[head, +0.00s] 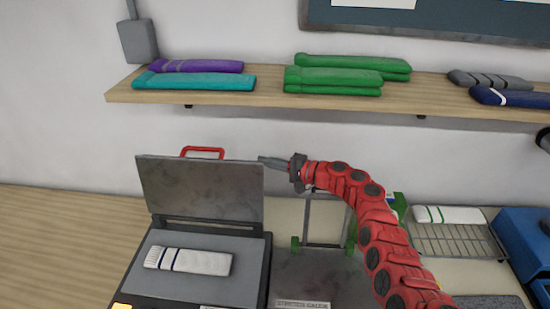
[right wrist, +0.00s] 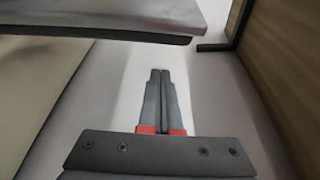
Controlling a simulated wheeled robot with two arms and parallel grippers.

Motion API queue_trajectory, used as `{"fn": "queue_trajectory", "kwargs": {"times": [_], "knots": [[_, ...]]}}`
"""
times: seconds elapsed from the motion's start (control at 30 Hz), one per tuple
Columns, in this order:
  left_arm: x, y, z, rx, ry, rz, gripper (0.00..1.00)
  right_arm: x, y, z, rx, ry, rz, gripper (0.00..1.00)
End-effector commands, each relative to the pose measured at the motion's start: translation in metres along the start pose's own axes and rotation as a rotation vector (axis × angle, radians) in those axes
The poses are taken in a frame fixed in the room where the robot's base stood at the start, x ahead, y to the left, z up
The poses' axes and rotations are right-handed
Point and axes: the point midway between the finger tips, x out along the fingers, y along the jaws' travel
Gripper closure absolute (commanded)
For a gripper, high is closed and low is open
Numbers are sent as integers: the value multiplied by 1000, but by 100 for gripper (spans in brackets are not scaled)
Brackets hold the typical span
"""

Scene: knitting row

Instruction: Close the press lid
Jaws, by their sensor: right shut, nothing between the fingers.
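The press lid (head: 200,190) is a grey plate standing open, nearly upright, at the back of the press. Its red handle (head: 203,149) shows above the top edge. A white sock with dark stripes (head: 188,261) lies on the press bed (head: 235,282). My right gripper (head: 262,160) is shut and empty at the lid's upper right corner, pointing left; I cannot tell whether it touches. In the right wrist view its closed fingers (right wrist: 160,75) lie below a grey plate edge (right wrist: 110,25), probably the lid. My left gripper is not in view.
A wooden shelf (head: 280,104) with folded purple, teal, green and dark socks runs above the press. Right of the press stands a grey plate with a frame (head: 320,278). A wire rack (head: 455,241) with a white sock and a blue bin (head: 525,235) are further right.

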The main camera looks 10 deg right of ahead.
Motion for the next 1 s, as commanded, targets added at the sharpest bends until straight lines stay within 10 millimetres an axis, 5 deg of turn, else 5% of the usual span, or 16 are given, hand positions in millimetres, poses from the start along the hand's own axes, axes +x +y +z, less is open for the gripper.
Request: {"fn": "queue_trajectory", "kwargs": {"times": [0.33, 1.0], "knots": [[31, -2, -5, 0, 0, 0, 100, -9, -6, 25, -1, -1, -5, 100], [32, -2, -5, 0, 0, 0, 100, -10, -2, 30, -9, -1, -5, 100]]}}
